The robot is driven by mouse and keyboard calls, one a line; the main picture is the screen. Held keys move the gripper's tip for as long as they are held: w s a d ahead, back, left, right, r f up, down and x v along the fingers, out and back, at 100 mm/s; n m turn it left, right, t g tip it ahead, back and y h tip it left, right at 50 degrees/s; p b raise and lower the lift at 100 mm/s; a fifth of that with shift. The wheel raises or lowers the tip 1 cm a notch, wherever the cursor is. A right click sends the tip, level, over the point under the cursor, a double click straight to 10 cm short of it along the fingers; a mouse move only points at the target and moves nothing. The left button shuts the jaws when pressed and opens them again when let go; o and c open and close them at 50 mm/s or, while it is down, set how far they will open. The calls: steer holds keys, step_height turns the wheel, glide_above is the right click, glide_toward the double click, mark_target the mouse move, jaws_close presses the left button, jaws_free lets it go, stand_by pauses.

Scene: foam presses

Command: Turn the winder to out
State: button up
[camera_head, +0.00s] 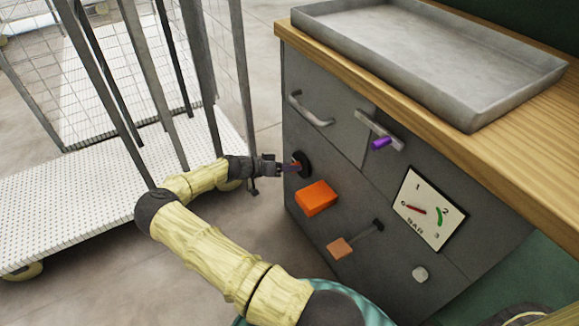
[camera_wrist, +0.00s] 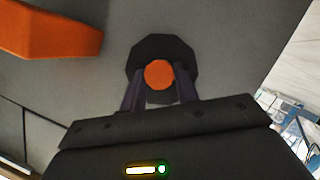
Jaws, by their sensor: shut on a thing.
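The winder appears to be the orange round knob (camera_wrist: 159,75) on a dark, many-sided disc (camera_wrist: 160,48). The disc (camera_head: 304,162) is on the grey cabinet front in the head view, at the end of my arm. My gripper (camera_head: 288,167) reaches it from the left. In the wrist view my gripper (camera_wrist: 160,82) has one finger on each side of the knob, shut on it. In the head view the fingers mostly hide the knob. No out marking can be read on the disc.
An orange block (camera_head: 316,198) sticks out just below right of the disc. A metal handle (camera_head: 311,110), a purple-ended lever (camera_head: 381,143), a lever with a salmon square end (camera_head: 340,248) and a dial plate (camera_head: 430,209) share the front. A cage trolley (camera_head: 100,185) stands at left.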

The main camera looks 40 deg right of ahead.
stand_by(0.3)
steer(key=o, duration=1)
steer(key=shift+c, duration=0.2)
steer(key=p+v, duration=0.4)
steer(key=v, duration=1.3)
steer(key=shift+a+p, duration=0.2)
steer(key=shift+p, duration=0.2)
steer(key=shift+r, duration=0.1)
